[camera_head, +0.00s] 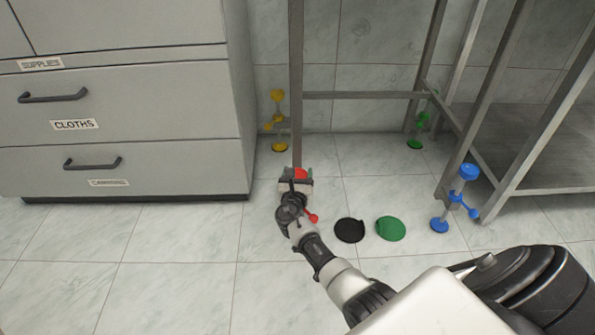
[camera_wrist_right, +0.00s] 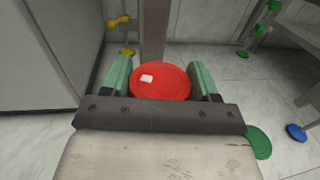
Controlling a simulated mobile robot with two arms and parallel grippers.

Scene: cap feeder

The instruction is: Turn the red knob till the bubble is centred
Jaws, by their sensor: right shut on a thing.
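The red knob (camera_wrist_right: 160,88) is a round disc with a small white mark on its top, near the left of its centre, in the right wrist view. In the head view the red knob (camera_head: 301,173) shows only partly at the foot of a metal leg. My right gripper (camera_wrist_right: 161,76) has one green-lined finger on each side of the knob and is shut on it. In the head view my right gripper (camera_head: 296,184) reaches down to the knob from the front. I cannot make out a bubble in either view. My left gripper is not in view.
Metal frame legs (camera_head: 297,80) stand behind, with yellow (camera_head: 277,95), green (camera_head: 423,117) and blue (camera_head: 468,172) knobs on stems. A grey drawer cabinet (camera_head: 120,110) stands left. A black disc (camera_head: 349,230) and a green disc (camera_head: 390,229) lie on the floor.

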